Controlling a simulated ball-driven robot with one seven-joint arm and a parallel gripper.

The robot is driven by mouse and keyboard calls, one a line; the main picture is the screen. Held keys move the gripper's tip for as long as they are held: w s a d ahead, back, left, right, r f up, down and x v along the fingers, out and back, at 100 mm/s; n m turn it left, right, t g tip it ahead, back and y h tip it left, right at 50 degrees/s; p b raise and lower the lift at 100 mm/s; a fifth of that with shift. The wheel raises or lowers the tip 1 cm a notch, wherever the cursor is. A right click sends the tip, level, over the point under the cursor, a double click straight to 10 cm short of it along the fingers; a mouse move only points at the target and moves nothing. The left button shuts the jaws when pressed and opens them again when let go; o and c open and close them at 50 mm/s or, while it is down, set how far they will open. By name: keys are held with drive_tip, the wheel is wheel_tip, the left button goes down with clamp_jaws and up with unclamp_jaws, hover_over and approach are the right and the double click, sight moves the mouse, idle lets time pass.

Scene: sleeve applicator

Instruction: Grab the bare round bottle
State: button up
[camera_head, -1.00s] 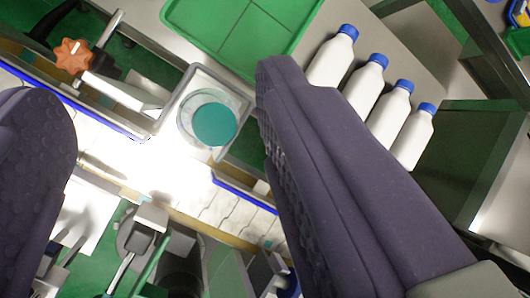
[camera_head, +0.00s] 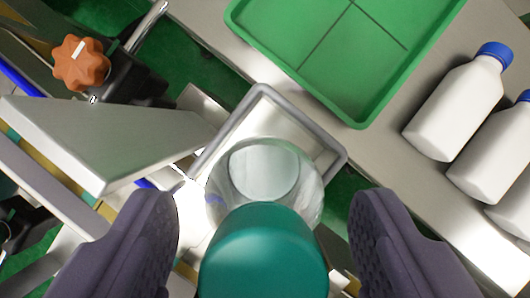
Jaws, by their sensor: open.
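The bare round bottle (camera_head: 265,178) has a clear, rounded body and a large teal cap (camera_head: 264,255). It stands at the lower middle of the view, seen from above, inside or over a grey square frame (camera_head: 325,143). My gripper (camera_head: 265,225) is open, with one dark padded finger to the left of the cap and the other to the right. Gaps show between the cap and both fingers. The lower part of the bottle is hidden by its cap.
A green divided tray (camera_head: 350,50) lies at the top on a metal surface. White bottles with blue caps (camera_head: 458,105) are at the right.

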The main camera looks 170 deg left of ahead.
clamp_jaws()
idle(1.4)
